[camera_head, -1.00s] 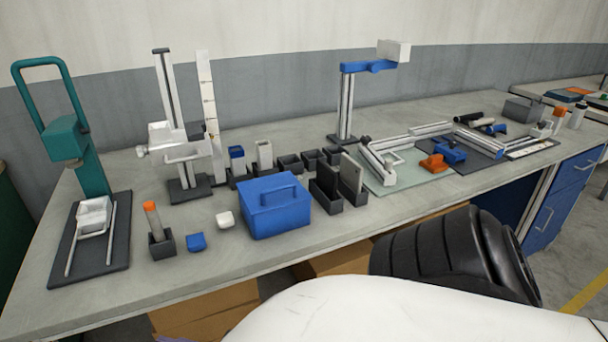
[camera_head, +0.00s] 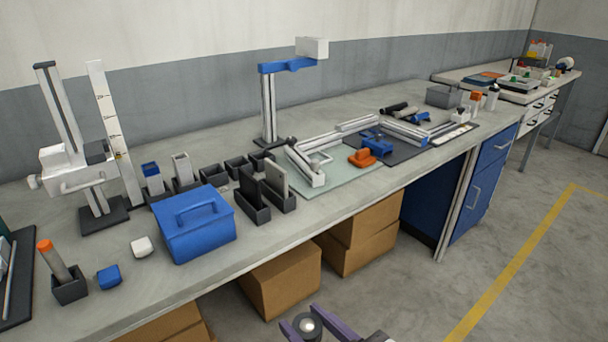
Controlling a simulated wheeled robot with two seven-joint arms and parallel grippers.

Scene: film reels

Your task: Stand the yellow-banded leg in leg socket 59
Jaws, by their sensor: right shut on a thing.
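My right gripper (camera_head: 312,329) shows at the bottom edge, in front of the bench and above the floor. Its purple fingers are shut on a dark round-ended piece (camera_head: 307,324) with a pale centre. I see this piece nearly end-on, and no yellow band shows on it, so I cannot tell if it is the yellow-banded leg. I cannot make out leg socket 59 or any socket number. My left gripper is out of view.
The long grey bench (camera_head: 330,205) holds a blue box (camera_head: 195,230), several dark holders, a blue-topped stand (camera_head: 268,105) and an orange part (camera_head: 362,157). Cardboard boxes (camera_head: 282,280) sit beneath. A second table (camera_head: 450,75) stands at the far right. The right floor is clear.

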